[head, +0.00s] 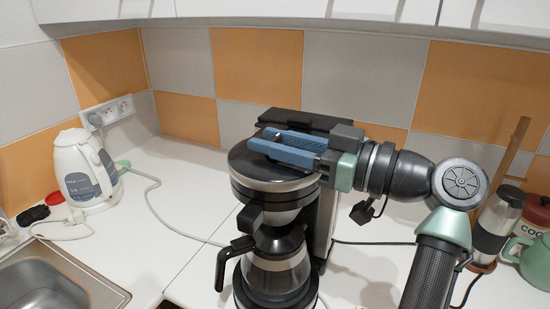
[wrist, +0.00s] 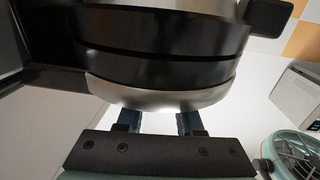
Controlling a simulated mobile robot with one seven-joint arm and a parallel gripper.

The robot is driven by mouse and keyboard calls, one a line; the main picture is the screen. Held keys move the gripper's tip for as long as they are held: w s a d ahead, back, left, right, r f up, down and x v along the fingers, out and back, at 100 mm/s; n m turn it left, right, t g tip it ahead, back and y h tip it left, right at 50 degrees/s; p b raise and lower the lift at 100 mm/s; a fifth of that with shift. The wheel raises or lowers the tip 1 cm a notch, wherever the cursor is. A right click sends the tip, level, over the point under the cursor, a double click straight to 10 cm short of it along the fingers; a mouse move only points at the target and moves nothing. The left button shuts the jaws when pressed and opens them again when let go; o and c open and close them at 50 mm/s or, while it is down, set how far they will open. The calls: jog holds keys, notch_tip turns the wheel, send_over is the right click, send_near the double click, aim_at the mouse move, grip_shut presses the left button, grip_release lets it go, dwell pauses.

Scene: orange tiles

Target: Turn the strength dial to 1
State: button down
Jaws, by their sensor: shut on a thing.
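A black and silver coffee maker (head: 272,180) stands on the counter, with its glass carafe (head: 275,272) in its lower part. My gripper (head: 264,142) reaches in from the right, its two blue fingers level over the lid. They are a little apart, with a small bit of something between them near the tips. In the wrist view, the silver-edged black upper body of the coffee maker (wrist: 160,70) hides the fingertips of my gripper (wrist: 158,118). I cannot make out the strength dial or its setting in either view.
A white kettle (head: 87,170) stands at the back left by a wall socket (head: 108,111). A steel sink (head: 58,282) is at the front left. The counter left of the coffee maker is mostly clear.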

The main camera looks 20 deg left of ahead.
jog(key=shift+n+g+b, duration=0.35)
jog(key=shift+n+g, duration=0.25)
jog(key=shift+g, duration=0.3)
jog(key=c, duration=0.5)
grip_release()
jog(key=shift+c, duration=0.2)
jog(key=shift+d, duration=0.1)
jog(key=d+b, duration=0.2)
jog(key=d, duration=1)
jog(key=shift+s+d, duration=0.15)
jog(key=shift+d, duration=0.25)
